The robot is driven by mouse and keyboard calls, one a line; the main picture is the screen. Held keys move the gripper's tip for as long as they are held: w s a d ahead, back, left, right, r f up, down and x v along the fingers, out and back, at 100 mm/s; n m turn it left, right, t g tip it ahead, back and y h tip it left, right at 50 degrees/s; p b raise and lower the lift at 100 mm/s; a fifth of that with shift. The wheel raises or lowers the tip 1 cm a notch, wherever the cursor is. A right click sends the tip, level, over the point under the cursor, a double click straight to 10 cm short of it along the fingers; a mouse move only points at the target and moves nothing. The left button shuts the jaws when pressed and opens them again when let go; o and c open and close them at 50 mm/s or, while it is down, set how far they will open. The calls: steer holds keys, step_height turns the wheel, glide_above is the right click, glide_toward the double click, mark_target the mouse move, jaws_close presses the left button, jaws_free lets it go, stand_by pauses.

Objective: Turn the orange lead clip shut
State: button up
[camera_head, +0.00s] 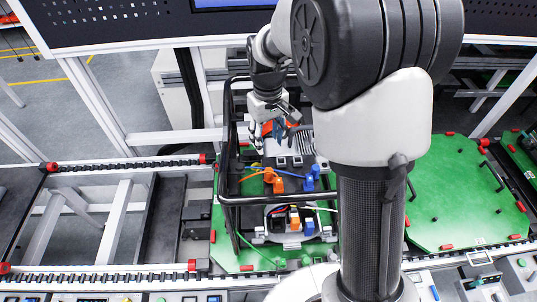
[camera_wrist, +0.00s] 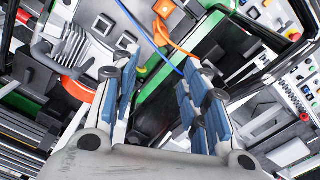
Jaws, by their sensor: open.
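The orange lead clip (camera_head: 272,177) sits on the unit inside the black tube frame, with its orange lead running left. A blue lead clip (camera_head: 311,178) stands to its right, with a blue lead. In the wrist view an orange clip or lead end (camera_wrist: 164,8) shows at the top centre, its lead curving down right. Whether the clip is turned open or shut is too small to tell. My gripper (camera_head: 277,127) is behind and above the orange clip, apart from it. In the wrist view my gripper (camera_wrist: 160,65) has its blue-padded fingers spread with nothing between them.
The black tube frame (camera_head: 228,150) surrounds the unit on a green pallet (camera_head: 228,255). A second block with orange and blue parts (camera_head: 293,220) lies nearer. A red-orange part (camera_head: 267,130) is close to my gripper. Another green pallet (camera_head: 455,215) stands right, its top mostly clear.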

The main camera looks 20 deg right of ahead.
mark_target(268, 169)
step_height(268, 169, down, 15)
steer(key=m+p, duration=0.5)
steer(key=shift+p, duration=0.4)
steer(key=shift+c, duration=0.4)
jaws_close()
